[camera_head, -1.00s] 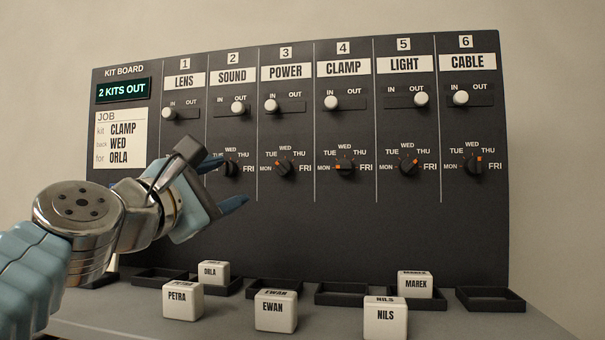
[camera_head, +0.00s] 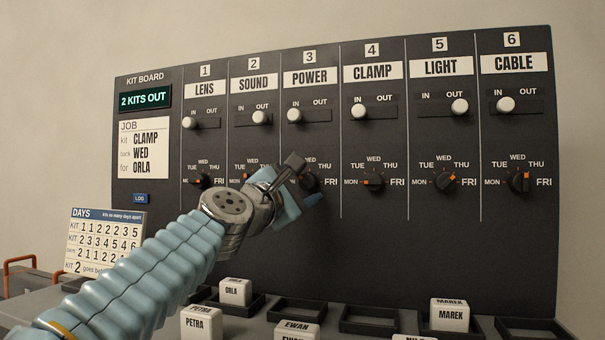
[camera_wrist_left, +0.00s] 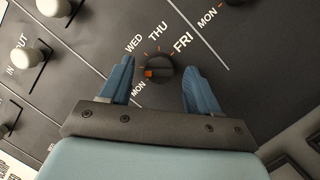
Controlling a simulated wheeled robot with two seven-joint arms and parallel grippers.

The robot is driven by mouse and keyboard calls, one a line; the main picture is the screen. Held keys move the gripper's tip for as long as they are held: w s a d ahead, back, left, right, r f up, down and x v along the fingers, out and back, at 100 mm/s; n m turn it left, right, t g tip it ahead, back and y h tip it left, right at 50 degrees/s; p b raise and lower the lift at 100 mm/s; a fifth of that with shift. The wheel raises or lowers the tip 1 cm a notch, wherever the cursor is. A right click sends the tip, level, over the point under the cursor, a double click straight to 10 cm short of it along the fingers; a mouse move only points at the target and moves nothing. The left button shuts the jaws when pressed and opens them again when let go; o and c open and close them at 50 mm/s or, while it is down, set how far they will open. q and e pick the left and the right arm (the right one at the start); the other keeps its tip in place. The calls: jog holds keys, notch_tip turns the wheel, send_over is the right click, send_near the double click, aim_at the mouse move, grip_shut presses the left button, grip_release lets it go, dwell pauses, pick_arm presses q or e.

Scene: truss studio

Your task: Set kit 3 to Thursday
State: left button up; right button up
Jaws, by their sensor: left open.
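The kit 3 dial (camera_head: 312,180), under the POWER label (camera_head: 309,77), is black and partly hidden behind my left gripper (camera_head: 307,182) in the head view. In the left wrist view the dial (camera_wrist_left: 161,70) sits between the fingers of my open left gripper (camera_wrist_left: 160,85), with a visible gap on each side. Its orange mark (camera_wrist_left: 149,73) points left in that view, between the MON and WED labels, where TUE would be; the TUE label is hidden by a finger. The THU label (camera_wrist_left: 158,30) is readable. My right gripper is not in view.
The kit 4 dial (camera_head: 373,180) and the kit 2 dial, mostly hidden, flank it on the board. The kit 3 slider knob (camera_head: 294,115) is above, at IN. Name blocks such as ORLA (camera_head: 235,291) and PETRA (camera_head: 201,322) stand below near trays.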

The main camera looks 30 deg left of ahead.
pick_arm(q)
jog(key=shift+w, duration=0.35)
jog(key=c, duration=1)
